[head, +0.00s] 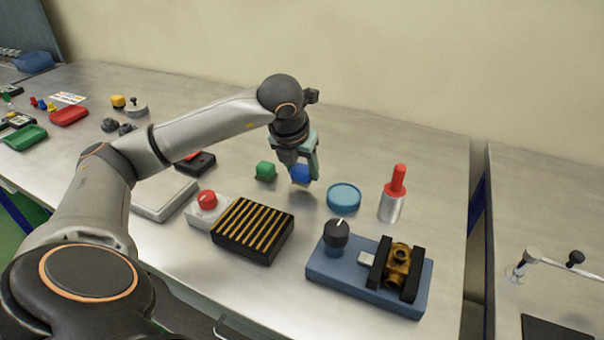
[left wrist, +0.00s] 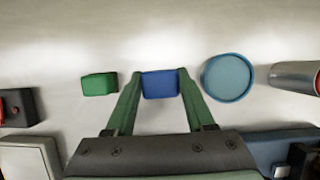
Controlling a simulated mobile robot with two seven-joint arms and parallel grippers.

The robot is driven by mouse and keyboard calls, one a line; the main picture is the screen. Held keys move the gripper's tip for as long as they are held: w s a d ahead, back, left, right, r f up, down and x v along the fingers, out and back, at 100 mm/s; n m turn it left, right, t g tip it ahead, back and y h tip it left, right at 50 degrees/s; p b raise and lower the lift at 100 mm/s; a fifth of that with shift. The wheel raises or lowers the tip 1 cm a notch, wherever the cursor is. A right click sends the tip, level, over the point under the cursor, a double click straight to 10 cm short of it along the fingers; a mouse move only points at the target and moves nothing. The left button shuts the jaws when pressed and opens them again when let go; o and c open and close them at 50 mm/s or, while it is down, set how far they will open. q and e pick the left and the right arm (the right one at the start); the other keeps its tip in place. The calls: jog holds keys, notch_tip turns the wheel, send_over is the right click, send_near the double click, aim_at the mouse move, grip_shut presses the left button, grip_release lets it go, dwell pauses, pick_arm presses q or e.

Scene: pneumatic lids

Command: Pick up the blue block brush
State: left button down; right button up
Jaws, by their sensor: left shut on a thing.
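The blue block brush (head: 301,174) is a small blue block between the fingers of my left gripper (head: 299,170). In the left wrist view the blue block (left wrist: 160,85) sits between the two green fingertips (left wrist: 160,80), and the gripper is shut on it. The head view shows its pale lower edge close to the table; whether it touches the table I cannot tell. A similar green block (head: 265,171) stands just to the left, apart from the gripper. My right gripper is in neither view.
A round blue dish (head: 344,197) lies close to the right of the blue block. A red-handled metal cylinder (head: 392,197), a blue-based vise fixture (head: 330,268) and a black striped block (head: 253,229) stand nearby. The table behind the gripper is clear.

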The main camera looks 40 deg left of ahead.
pick_arm(q)
jog(key=s+d+r, duration=0.6)
jog(key=s+r, duration=0.5)
jog(key=s, duration=0.1)
jog(key=shift+s+r+p, duration=0.2)
jog(key=shift+s+p, duration=0.15)
jog(key=shift+p, duration=0.1)
jog(key=c, duration=0.9)
grip_release()
jog(key=c, duration=0.5)
jog(key=shift+w+d, duration=0.1)
jog(key=shift+w, duration=0.05)
jog(key=shift+c, duration=0.2)
